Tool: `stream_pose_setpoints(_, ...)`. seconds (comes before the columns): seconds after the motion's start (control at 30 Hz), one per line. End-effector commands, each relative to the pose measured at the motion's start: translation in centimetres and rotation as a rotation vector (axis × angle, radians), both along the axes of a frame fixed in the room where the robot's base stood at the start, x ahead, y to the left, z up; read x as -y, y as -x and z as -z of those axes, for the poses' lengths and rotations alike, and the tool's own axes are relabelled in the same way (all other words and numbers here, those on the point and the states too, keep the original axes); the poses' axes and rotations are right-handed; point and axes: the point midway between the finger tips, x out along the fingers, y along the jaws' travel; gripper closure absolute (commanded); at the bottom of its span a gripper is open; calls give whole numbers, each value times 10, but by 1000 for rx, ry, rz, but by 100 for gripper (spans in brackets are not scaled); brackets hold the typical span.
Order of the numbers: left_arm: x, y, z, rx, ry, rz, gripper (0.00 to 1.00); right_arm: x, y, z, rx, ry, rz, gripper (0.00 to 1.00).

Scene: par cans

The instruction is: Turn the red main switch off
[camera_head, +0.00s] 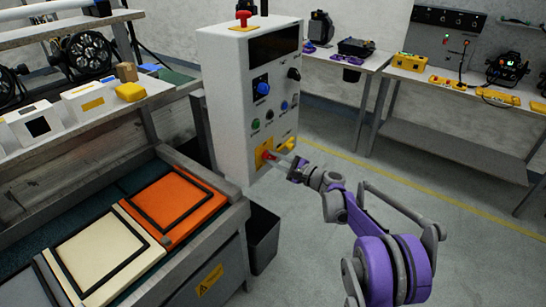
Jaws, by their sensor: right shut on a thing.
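The white control cabinet (228,110) stands in the middle, its panel facing right. Low on that panel is a yellow plate (260,157) that carries the red main switch (266,155). My right gripper (272,157) reaches in from the lower right and is shut on the red switch. The fingers hide part of the switch, so its exact angle is hard to tell. My left gripper is not in view.
A red mushroom button (243,17) sits on top of the cabinet. A blue knob (262,88), a black knob (294,74) and a yellow handle (286,144) are on the panel. A dark bin (263,240) stands below. The floor at right is clear.

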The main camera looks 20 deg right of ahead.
Motion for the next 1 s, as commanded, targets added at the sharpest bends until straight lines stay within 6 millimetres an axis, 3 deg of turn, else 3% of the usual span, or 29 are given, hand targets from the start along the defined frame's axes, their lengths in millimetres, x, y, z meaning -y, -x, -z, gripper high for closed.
stream_pose_setpoints(0.5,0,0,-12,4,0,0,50,-1,1,3,287,369,-1,100)
stream_pose_setpoints(1.0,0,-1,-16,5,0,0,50,-1,1,5,428,550,-1,100)
